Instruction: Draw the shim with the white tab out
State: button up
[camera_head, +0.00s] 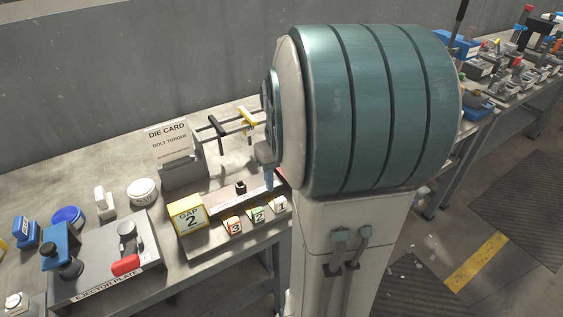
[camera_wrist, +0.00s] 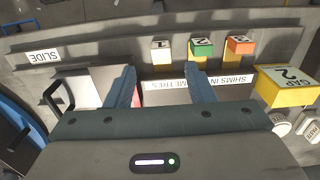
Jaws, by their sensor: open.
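The white-tabbed shim (camera_head: 280,206), marked 1, stands at the right end of a row in a holder on the bench. In the wrist view the white tab (camera_wrist: 161,51) lies just beyond my fingertips, lined up with the space between them. My gripper (camera_wrist: 161,72) is open with nothing between its blue fingers. In the head view most of the gripper is hidden behind my arm. The green-tabbed shim (camera_wrist: 201,49), marked 2, and the orange-tabbed shim (camera_wrist: 239,46), marked 3, stand beside the white one.
A yellow GAP 2 block (camera_head: 187,214) stands beside the orange tab. A die card (camera_head: 168,143) stands behind, near a rack with black and yellow T-handles (camera_head: 246,120). The ejector plate (camera_head: 100,268) is at left. A black handle (camera_wrist: 57,96) is left of my fingers.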

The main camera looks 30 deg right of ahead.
notch_tip(320, 180, up, 4)
dwell(0.6)
